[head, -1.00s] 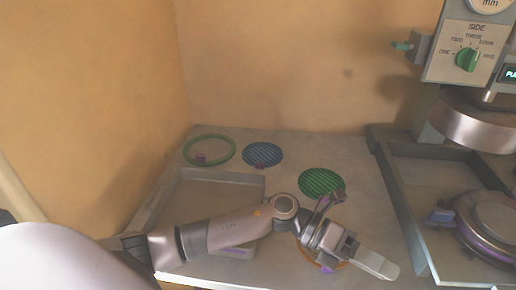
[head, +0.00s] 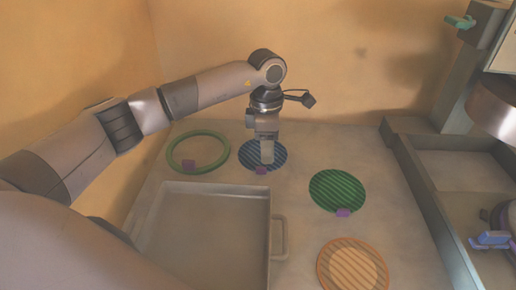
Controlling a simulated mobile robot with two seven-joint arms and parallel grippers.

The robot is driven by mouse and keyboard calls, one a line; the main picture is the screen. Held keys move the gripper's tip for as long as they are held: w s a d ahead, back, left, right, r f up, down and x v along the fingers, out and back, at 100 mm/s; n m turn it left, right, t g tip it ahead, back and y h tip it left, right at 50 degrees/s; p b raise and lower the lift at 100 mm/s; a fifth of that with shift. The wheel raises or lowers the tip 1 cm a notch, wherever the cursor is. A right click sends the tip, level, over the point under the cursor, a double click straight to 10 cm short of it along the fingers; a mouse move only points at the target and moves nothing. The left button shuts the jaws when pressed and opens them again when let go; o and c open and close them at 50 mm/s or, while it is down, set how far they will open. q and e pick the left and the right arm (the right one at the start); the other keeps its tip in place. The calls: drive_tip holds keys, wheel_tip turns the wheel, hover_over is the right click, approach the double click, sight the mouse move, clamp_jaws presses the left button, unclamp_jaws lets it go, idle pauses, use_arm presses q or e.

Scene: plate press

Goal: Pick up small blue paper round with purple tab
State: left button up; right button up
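The small blue striped paper round (head: 248,157) lies flat on the table near the back, with its purple tab (head: 261,171) at its front edge. My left gripper (head: 267,160) points down over the round, just behind the tab, and hides part of it. Its fingers are seen nearly edge-on, so I cannot tell whether they are open or touching the round. My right gripper is not in view.
A green ring (head: 168,151) with a purple tab lies left of the blue round. A green striped round (head: 337,187) and an orange striped round (head: 338,270) lie to the right. A grey tray with a handle (head: 280,239) stands in front. The press (head: 428,190) is at right.

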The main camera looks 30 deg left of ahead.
sight(261, 174)
use_arm(q)
drive_tip(key=shift+y, duration=0.3)
drive_tip(key=f, duration=0.2)
drive_tip(key=a+f, duration=0.1)
drive_tip(key=f, duration=0.1)
drive_tip(key=f+p, duration=0.1)
drive_tip(key=f, duration=0.1)
drive_tip(key=shift+a+f, duration=0.25)
drive_tip(key=shift+a, duration=0.1)
clamp_jaws()
